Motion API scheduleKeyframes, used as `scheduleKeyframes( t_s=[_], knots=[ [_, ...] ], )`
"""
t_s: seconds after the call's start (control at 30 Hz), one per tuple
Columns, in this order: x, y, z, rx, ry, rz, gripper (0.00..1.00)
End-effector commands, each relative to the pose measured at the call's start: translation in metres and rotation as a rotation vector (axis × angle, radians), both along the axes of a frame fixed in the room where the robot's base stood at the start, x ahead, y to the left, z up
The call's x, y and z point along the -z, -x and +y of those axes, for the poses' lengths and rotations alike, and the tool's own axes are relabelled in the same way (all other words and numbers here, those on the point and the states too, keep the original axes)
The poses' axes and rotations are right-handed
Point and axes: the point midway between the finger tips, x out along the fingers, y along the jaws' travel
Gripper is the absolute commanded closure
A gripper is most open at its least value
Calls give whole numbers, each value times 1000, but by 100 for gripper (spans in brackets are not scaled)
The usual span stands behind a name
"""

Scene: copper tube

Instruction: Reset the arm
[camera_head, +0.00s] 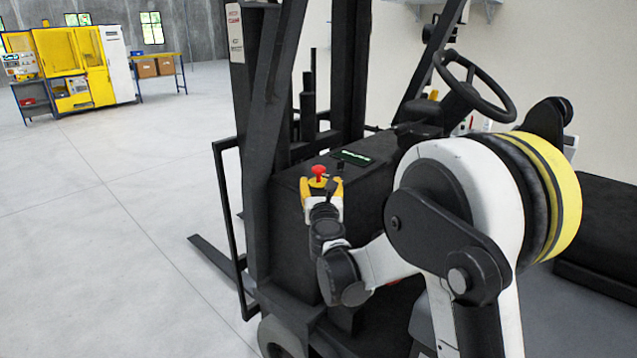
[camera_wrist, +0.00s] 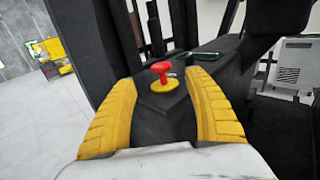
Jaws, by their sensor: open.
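My gripper (camera_head: 321,183) has yellow fingers and is in front of the black forklift body (camera_head: 372,208). In the wrist view my gripper (camera_wrist: 161,78) is open, with one ribbed yellow finger on each side and nothing held between them. A red mushroom-shaped button (camera_head: 318,171) on a yellow base sits on top of the forklift body. In the wrist view the red button (camera_wrist: 162,69) shows between and just beyond the fingertips. I cannot tell whether a finger touches it. My arm reaches in from the right of the head view, bent at its joints.
The forklift mast (camera_head: 262,120) rises left of the gripper, and a fork (camera_head: 212,258) sticks out low left. A steering wheel (camera_head: 474,86) is behind the arm. A small display (camera_head: 352,158) is beside the button. A yellow machine (camera_head: 72,68) stands far left. The floor between is clear.

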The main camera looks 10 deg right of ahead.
Motion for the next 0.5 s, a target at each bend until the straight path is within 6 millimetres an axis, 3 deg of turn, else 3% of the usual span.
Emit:
scheduleKeyframes(
  t_s=[0.17,0.27,0.37,0.5],
  knots=[
    [-10,18,-17,49,-183,-5,38],
    [-19,50,-41,131,-466,-14,38],
    [-19,95,-66,245,-827,-31,38],
    [-1,168,-87,434,-1329,-63,38]
  ],
)
